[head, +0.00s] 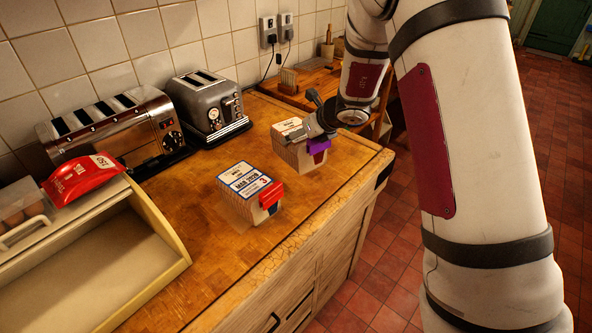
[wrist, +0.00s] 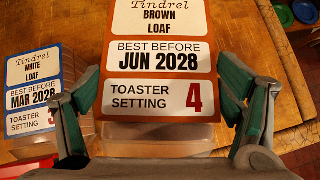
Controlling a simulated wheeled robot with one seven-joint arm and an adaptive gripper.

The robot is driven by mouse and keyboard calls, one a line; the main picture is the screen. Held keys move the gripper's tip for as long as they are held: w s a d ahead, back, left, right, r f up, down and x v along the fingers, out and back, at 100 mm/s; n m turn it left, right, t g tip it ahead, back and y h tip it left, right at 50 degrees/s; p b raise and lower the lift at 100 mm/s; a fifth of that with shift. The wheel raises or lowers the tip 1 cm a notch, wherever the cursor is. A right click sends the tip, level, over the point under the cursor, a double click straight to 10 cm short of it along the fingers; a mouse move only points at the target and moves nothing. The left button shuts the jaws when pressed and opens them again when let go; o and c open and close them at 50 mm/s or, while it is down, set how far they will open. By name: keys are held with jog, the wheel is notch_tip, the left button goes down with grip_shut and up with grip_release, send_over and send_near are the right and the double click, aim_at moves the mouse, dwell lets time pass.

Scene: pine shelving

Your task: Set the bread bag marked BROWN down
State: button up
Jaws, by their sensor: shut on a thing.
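The bread bag marked BROWN (head: 289,133) is near the right end of the wooden counter in the head view. Its label, reading Tindrel Brown Loaf, Jun 2028, toaster setting 4, fills the middle of the wrist view (wrist: 160,52). My gripper (head: 318,124) is shut on this bag, with a finger at each side of it in the wrist view (wrist: 162,108). A purple piece shows at the bag's near end. I cannot tell whether its underside touches the counter. A second bag, marked WHITE (head: 240,184), stands apart to the left; it also shows in the wrist view (wrist: 33,75).
A chrome toaster (head: 110,124) and a grey toaster (head: 207,105) stand along the tiled wall. A yellow-rimmed tray (head: 160,206) and a red packet (head: 84,180) are at the left. Bare counter (head: 325,190) lies in front of the held bag, ending at the front edge.

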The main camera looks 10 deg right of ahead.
aim_at(300, 126)
jog(key=w+n, duration=0.1)
jog(key=w+d+r+y+b, duration=0.1)
jog(key=w, duration=0.1)
jog(key=shift+w+r+n, duration=0.15)
jog(key=shift+r+n, duration=0.05)
jog(key=shift+n, duration=0.2)
jog(key=shift+w+d+r+n+g+y+b, duration=0.3)
jog(key=shift+w+d+r+g+y+b, duration=0.1)
jog(key=shift+b, duration=0.1)
jog(key=shift+d+f, duration=0.1)
notch_tip(300, 126, down, 10)
jog(key=shift+s+d+r+p, duration=0.1)
jog(key=shift+s+r+p, duration=0.05)
jog(key=shift+p, duration=0.25)
jog(key=o, duration=1.7)
